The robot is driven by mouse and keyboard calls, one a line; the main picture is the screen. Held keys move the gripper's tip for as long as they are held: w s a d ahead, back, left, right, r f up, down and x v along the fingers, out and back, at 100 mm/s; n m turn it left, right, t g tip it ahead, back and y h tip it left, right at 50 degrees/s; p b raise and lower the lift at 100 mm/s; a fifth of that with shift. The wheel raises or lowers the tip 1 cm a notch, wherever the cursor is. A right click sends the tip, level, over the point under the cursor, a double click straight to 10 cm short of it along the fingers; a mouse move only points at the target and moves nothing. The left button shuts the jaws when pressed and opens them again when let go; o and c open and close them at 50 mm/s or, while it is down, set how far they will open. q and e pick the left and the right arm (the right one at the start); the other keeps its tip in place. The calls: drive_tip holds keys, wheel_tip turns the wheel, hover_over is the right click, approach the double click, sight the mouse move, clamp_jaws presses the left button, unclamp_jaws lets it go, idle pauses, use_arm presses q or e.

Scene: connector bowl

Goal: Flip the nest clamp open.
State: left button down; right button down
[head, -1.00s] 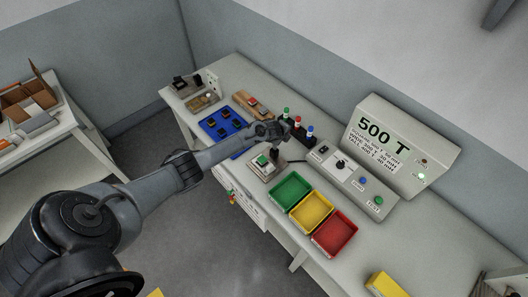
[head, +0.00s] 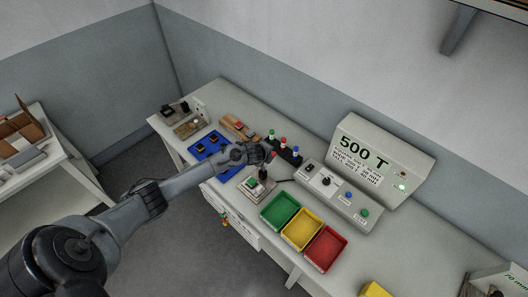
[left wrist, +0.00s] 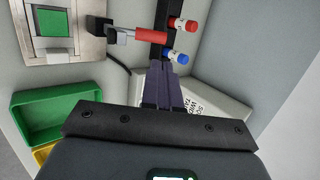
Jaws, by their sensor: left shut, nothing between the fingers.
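The nest (head: 255,187) is a metal block on the bench holding a green-topped piece; in the left wrist view the nest (left wrist: 85,45) is at the upper left. Its clamp has a red handle (left wrist: 151,34) on a dark and metal arm at the nest's edge; the handle's red tip (head: 272,156) shows in the head view. My left gripper (head: 266,150) is shut and empty, close to the clamp handle. In the left wrist view its fingers (left wrist: 166,80) point toward the handle, with a visible gap. My right gripper is not in view.
Green (head: 279,211), yellow (head: 302,229) and red (head: 326,249) bins stand right of the nest. A rack (head: 288,156) with colored tops stands behind it. A blue tray (head: 207,159) lies to the left.

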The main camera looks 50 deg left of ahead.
use_arm(q)
drive_tip(key=shift+v, duration=2.25)
drive_tip(key=shift+w+r, duration=0.1)
drive_tip(key=shift+w, duration=0.05)
